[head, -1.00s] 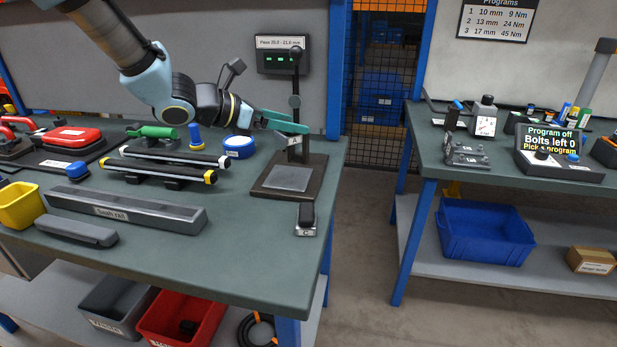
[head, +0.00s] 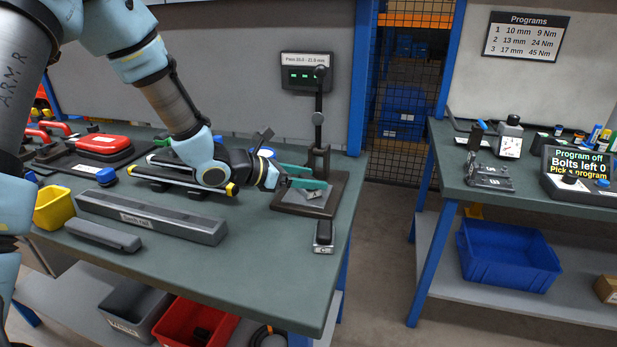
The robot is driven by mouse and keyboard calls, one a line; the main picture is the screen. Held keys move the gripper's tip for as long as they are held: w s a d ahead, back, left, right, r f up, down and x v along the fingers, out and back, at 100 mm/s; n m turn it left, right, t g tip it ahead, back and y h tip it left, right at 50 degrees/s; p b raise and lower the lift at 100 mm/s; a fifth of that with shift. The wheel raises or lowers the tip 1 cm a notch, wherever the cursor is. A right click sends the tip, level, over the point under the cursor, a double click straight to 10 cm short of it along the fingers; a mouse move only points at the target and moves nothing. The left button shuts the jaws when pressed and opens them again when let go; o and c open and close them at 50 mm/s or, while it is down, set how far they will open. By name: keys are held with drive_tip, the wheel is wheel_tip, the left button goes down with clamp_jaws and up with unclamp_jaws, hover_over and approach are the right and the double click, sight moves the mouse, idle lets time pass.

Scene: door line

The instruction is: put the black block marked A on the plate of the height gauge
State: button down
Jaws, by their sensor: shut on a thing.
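The height gauge (head: 319,118) stands at the right end of the left bench, with an upright post and a dark base. Its grey plate (head: 290,199) is partly covered by my gripper. My gripper (head: 310,181), with teal fingers, is low over the plate, in front of the post. It is shut on a small dark block (head: 314,193) with a pale patch. Its letter is too small to read, and I cannot tell whether it touches the plate. Another dark block (head: 323,236) with a pale label lies on the bench in front of the gauge.
A long grey rail (head: 150,217) and dark bars with yellow ends lie left of the gauge. The bench's right edge is close. A gap separates it from the second bench (head: 440,160).

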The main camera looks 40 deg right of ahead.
drive_tip(key=shift+f, duration=0.15)
unclamp_jaws()
drive_tip(key=shift+r, duration=0.3)
drive_tip(key=b+v, duration=0.1)
drive_tip(key=v, duration=1.1)
drive_tip(key=shift+b, duration=0.35)
